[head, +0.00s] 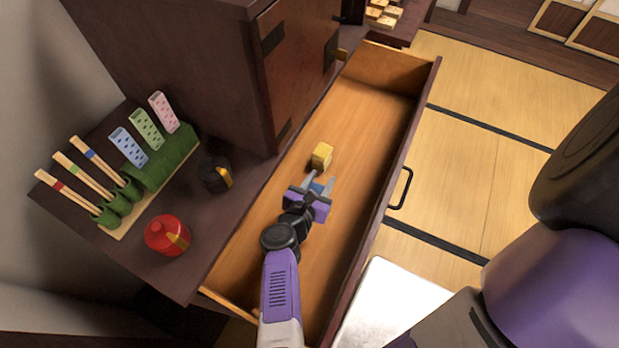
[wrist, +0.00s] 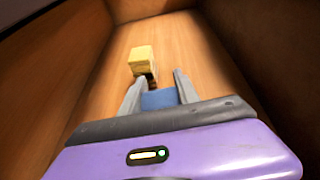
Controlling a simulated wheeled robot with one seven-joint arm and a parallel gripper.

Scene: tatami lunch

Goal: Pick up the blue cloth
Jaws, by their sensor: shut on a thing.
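The blue cloth (wrist: 159,98) shows between the two fingers of my gripper (wrist: 157,90) in the wrist view. My gripper is shut on it, with a finger on each side. In the head view my gripper (head: 320,184) is inside the open drawer (head: 372,112), and a small patch of the blue cloth (head: 317,187) shows between the fingers. Much of the cloth is hidden by the gripper. I cannot tell whether it touches the drawer floor.
A yellow block (head: 321,155) lies in the drawer just beyond my fingertips. Drawer walls flank my arm. On the dark top at left stand a red container (head: 167,235), a black container (head: 214,174) and a green holder (head: 165,160). A tall cabinet (head: 190,60) rises behind.

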